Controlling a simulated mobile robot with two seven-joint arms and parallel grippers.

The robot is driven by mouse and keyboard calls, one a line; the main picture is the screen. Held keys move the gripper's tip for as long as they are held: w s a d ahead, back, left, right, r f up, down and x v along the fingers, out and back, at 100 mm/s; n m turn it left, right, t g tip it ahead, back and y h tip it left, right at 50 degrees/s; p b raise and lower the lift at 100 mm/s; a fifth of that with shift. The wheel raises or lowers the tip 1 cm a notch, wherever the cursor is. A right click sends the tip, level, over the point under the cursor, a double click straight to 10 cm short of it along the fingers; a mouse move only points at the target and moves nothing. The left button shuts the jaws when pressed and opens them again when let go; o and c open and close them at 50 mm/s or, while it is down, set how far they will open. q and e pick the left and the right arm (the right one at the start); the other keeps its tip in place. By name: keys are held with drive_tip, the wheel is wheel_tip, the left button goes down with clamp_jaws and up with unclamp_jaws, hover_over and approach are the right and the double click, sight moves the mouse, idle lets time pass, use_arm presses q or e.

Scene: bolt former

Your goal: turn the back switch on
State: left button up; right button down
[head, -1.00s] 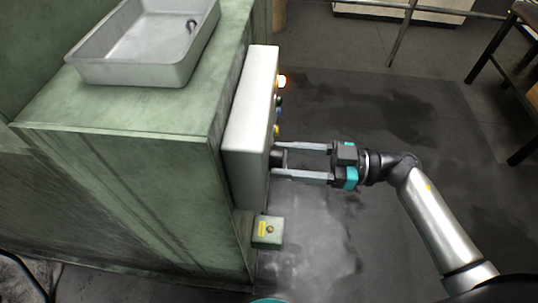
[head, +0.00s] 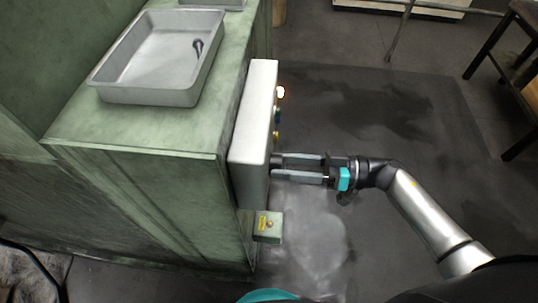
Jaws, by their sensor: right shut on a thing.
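A light grey control box (head: 252,135) is fixed to the side of the green machine (head: 140,190). Its right face carries the controls, seen nearly edge-on. My right gripper (head: 281,166) reaches in from the right with its two long fingers level. It is shut on the back switch, a dark knob low on that face. The fingers mostly hide the knob, so its turned position cannot be told. My left gripper is out of view.
A small green box with a yellow label (head: 268,227) is below. A metal tray (head: 160,60) stands on the machine.

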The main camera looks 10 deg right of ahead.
drive_tip(key=shift+m+p, duration=0.3)
drive_tip(key=shift+m, duration=0.1)
drive_tip(key=m+p, duration=0.4)
drive_tip(key=m, duration=0.1)
drive_tip(key=shift+c, duration=1.2)
unclamp_jaws()
drive_tip(key=v, duration=0.8)
